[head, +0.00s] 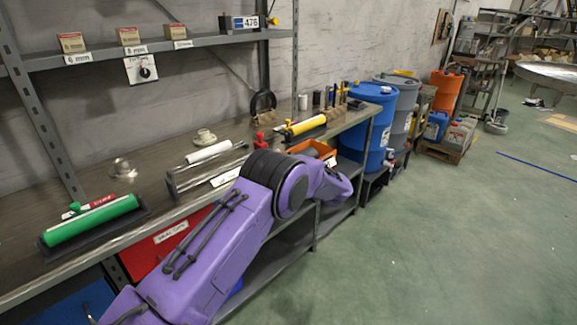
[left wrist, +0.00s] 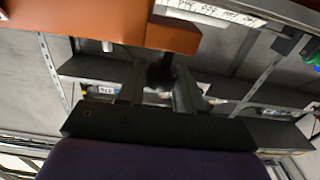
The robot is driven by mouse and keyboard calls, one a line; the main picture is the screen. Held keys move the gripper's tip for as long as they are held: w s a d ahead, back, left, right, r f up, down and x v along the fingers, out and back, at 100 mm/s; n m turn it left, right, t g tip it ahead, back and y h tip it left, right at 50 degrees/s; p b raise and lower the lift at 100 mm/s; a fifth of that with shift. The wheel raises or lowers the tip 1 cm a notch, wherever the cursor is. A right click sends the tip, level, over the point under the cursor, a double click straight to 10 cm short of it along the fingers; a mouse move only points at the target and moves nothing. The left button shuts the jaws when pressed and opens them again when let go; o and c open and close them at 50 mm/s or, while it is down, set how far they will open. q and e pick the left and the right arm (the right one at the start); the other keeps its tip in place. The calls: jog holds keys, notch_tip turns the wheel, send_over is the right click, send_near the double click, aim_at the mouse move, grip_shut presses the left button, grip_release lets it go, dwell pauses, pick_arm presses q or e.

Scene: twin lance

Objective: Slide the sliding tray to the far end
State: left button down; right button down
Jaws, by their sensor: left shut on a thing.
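The orange sliding tray (head: 318,149) shows at the bench's front edge in the head view, partly covered by my purple left arm. In the left wrist view, the orange tray (left wrist: 115,22) fills the upper left. My left gripper (left wrist: 160,82) has its two dark fingers on either side of a dark part at the tray's edge and is shut on it. The exact contact is dark and hard to make out. In the head view, the fingers are hidden by my arm. My right gripper is in neither view.
On the bench stand a green roller (head: 92,220), a white roller (head: 208,151) and a yellow roller (head: 305,126). A red labelled bin (head: 165,243) is under the bench. Blue (head: 372,120) and grey drums stand beyond its far end.

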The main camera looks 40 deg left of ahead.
pick_arm(q)
jog(key=shift+w+r, duration=0.15)
jog(key=shift+r, duration=0.15)
jog(key=c, duration=0.8)
grip_release()
jog(key=shift+c, duration=0.2)
jog(key=shift+w+f, duration=0.2)
jog(key=shift+f, duration=0.05)
jog(key=d+b, duration=0.2)
jog(key=d, duration=0.8)
jog(key=shift+s+d, duration=0.3)
jog(key=shift+s, duration=0.1)
